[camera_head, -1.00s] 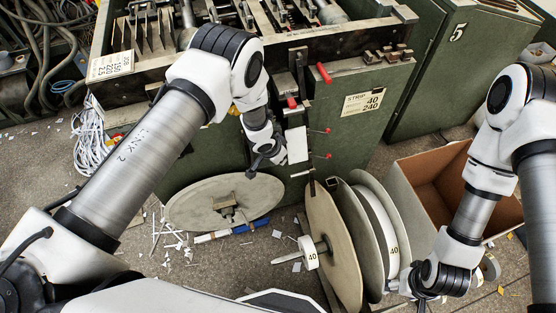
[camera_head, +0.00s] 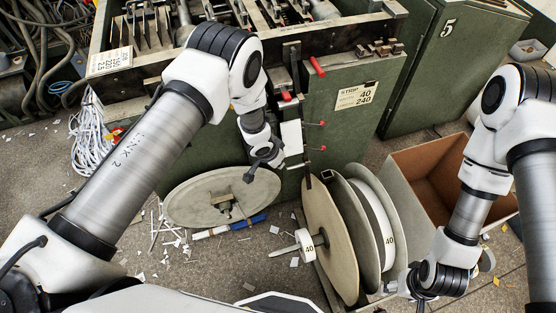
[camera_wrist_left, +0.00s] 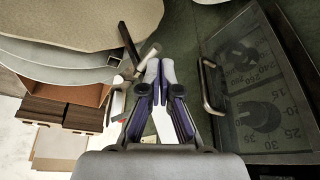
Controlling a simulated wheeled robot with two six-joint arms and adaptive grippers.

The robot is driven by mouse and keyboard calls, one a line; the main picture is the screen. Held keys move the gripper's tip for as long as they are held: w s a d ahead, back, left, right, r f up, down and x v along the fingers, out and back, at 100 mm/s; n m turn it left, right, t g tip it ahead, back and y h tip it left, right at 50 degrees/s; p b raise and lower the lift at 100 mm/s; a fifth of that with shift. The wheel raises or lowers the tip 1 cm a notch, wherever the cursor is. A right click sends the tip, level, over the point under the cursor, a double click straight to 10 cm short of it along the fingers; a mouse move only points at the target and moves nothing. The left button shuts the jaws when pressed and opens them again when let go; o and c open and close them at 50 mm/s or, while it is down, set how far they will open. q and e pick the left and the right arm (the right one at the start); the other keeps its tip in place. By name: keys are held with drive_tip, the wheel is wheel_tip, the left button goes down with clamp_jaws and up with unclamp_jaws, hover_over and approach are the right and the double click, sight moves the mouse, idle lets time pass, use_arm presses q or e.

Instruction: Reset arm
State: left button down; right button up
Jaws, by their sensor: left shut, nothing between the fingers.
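My left arm comes in from the left in the head view. Its gripper (camera_head: 266,162) hangs in front of the green feeder's front face, above the flat-lying disc, its fingers partly hidden by the wrist. In the left wrist view, the fingers of this gripper (camera_wrist_left: 161,66) are together with nothing held at the tips. My right arm comes in from the right, and its gripper (camera_head: 418,292) is low at the bottom edge, right of the reels. Its fingers are small and partly cut off, so their opening is unclear.
The green feeder (camera_head: 345,130) has red-tipped levers and a STRIP label. Upright reels (camera_head: 326,230) and a leaning disc (camera_head: 190,205) stand before it. An open cardboard box (camera_head: 405,183) is beside my right arm. Paper scraps litter the floor. The wrist view shows a dark numbered panel (camera_wrist_left: 250,85).

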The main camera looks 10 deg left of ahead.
use_arm(q)
drive_tip(key=shift+s+d+r, duration=0.5)
drive_tip(key=shift+s+r, duration=0.8)
drive_tip(key=shift+r, duration=3.05)
drive_tip(key=s+a+f+n+g, duration=0.1)
drive_tip(key=s+a+f+n, duration=0.1)
drive_tip(key=s+a+f, duration=0.35)
drive_tip(key=s+a+f+n+g, duration=0.2)
drive_tip(key=s+a+n, duration=0.1)
drive_tip(key=s, duration=0.6)
drive_tip(key=s+a+r+n+y, duration=0.1)
drive_tip(key=s+a, duration=0.2)
drive_tip(key=s, duration=0.4)
drive_tip(key=s+a+r+y, duration=0.1)
drive_tip(key=s+a, duration=0.2)
drive_tip(key=s, duration=0.4)
drive_tip(key=shift+s+a+r+n+g, duration=0.2)
drive_tip(key=shift+r+n+g, duration=0.1)
drive_tip(key=shift+r+n, duration=0.1)
